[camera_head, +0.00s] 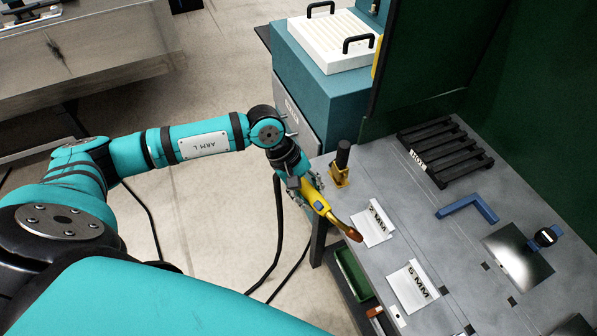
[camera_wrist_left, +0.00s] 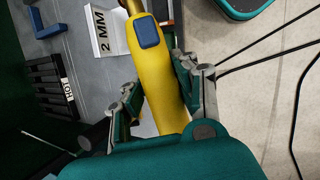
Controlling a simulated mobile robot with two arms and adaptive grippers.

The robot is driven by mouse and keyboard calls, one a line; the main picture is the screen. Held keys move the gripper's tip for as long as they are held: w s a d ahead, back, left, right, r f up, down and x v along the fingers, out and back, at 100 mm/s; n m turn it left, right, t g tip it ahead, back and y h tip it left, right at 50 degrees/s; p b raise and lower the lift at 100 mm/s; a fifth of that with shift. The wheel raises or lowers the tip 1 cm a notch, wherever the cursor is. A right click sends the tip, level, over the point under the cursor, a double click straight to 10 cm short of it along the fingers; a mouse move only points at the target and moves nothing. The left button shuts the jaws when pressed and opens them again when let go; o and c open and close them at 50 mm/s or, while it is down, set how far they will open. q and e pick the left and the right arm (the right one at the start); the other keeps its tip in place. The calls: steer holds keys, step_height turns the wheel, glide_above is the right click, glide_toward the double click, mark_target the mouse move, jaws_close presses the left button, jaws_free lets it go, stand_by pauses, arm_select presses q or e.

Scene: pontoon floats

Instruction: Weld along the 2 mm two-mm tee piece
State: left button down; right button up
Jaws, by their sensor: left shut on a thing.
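My left gripper (camera_head: 308,188) is shut on a yellow welding torch (camera_head: 317,202); in the left wrist view the gripper (camera_wrist_left: 158,90) has a finger on each side of the torch's yellow body (camera_wrist_left: 150,65), which carries a blue button. The torch's copper-coloured nozzle (camera_head: 346,229) points right and down, close to the left edge of the 2 mm tee piece (camera_head: 373,226); I cannot tell if they touch. This pale tee piece lies on the grey bench, and its "2 MM" label shows in the left wrist view (camera_wrist_left: 102,32). My right gripper is not in view.
A similar 5 MM piece (camera_head: 412,287) lies nearer on the grey bench (camera_head: 440,240). A black rack marked HOT (camera_head: 445,155), a blue square (camera_head: 468,209), a dark plate (camera_head: 517,254) and a brass holder (camera_head: 339,176) stand around. Cables hang below my arm.

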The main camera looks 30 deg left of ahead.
arm_select(q)
steer(key=shift+w+a+r+n+t+p, duration=0.1)
steer(key=shift+w+a+n+t+p, duration=0.15)
steer(key=shift+a+n+t, duration=0.35)
steer(key=shift+w+a+r+n+t+p, duration=0.1)
steer(key=shift+w+a+n+t, duration=0.25)
steer(key=shift+a, duration=0.3)
steer(key=shift+w+a+n+t, duration=0.25)
steer(key=shift+w+a+t, duration=0.1)
steer(key=shift+a, duration=0.1)
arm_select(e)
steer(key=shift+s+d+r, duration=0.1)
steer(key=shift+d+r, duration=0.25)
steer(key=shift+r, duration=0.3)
arm_select(q)
steer(key=shift+f, duration=0.1)
steer(key=shift+b, duration=0.6)
steer(key=f+b, duration=0.1)
steer(key=w+d+b, duration=0.1)
steer(key=w+f+b, duration=0.1)
steer(key=shift+d+f, duration=0.25)
steer(key=shift+f, duration=0.1)
steer(key=shift+w+d+f+b, duration=0.5)
steer(key=shift+w+f+b, duration=0.15)
steer(key=shift+b, duration=0.4)
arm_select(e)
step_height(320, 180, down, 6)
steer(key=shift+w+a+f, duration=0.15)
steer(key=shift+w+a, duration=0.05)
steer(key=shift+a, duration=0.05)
